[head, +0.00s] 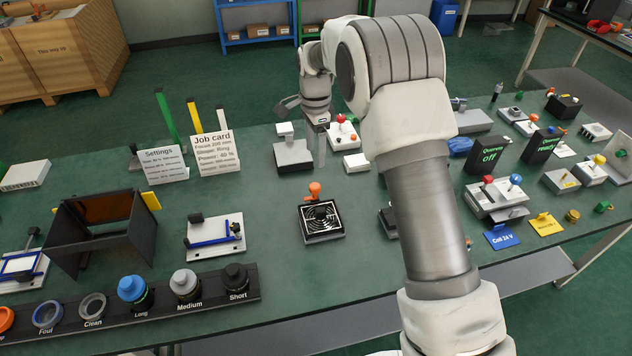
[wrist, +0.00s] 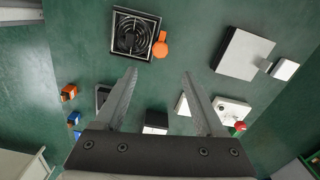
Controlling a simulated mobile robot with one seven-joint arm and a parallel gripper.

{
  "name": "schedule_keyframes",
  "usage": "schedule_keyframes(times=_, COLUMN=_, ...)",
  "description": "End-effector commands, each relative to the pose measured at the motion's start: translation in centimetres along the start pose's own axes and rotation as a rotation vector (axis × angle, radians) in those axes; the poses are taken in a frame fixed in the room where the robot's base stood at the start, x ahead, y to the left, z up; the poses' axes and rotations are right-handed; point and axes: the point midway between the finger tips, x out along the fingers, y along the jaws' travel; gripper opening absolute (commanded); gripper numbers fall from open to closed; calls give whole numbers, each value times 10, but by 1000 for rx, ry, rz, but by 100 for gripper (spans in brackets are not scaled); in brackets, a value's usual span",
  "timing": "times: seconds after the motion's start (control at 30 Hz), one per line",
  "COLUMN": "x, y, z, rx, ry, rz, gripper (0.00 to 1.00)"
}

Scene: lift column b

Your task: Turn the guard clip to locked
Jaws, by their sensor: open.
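A square black fan unit with a round metal guard (head: 322,225) stands on the green bench in the head view. An orange round-headed clip (head: 315,189) is at its far edge, upright in that view; I take it for the guard clip. The wrist view also shows the fan guard (wrist: 134,34) and the orange clip (wrist: 161,47) beside it. My gripper (head: 320,163) points down over the bench, beyond the fan unit. In the wrist view my gripper (wrist: 159,76) is open and empty, its fingers well apart, with the clip ahead of the gap. I see no contact.
A grey box with a white block (head: 293,156) stands close left of my gripper. A white panel with a red knob (head: 341,137) and a small white block (head: 356,163) are to its right. Bare bench lies left of the fan, before a blue-handled clamp (head: 214,236).

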Motion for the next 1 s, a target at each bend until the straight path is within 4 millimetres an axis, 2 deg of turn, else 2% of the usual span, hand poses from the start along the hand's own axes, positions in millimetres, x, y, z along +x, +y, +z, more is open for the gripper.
schedule_keyframes(times=0.03, x=14, y=1, z=0, rx=0, ry=-1, rz=4, gripper=72)
schedule_keyframes(times=0.3, x=72, y=1, z=0, rx=-1, ry=0, rz=3, gripper=72)
schedule_keyframes(times=0.5, x=104, y=1, z=0, rx=0, ry=0, rz=2, gripper=72)
schedule_keyframes(times=0.7, x=118, y=0, z=0, rx=0, ry=0, rz=0, gripper=72)
schedule_keyframes(times=1.0, x=119, y=0, z=0, rx=-1, ry=0, rz=-1, gripper=70)
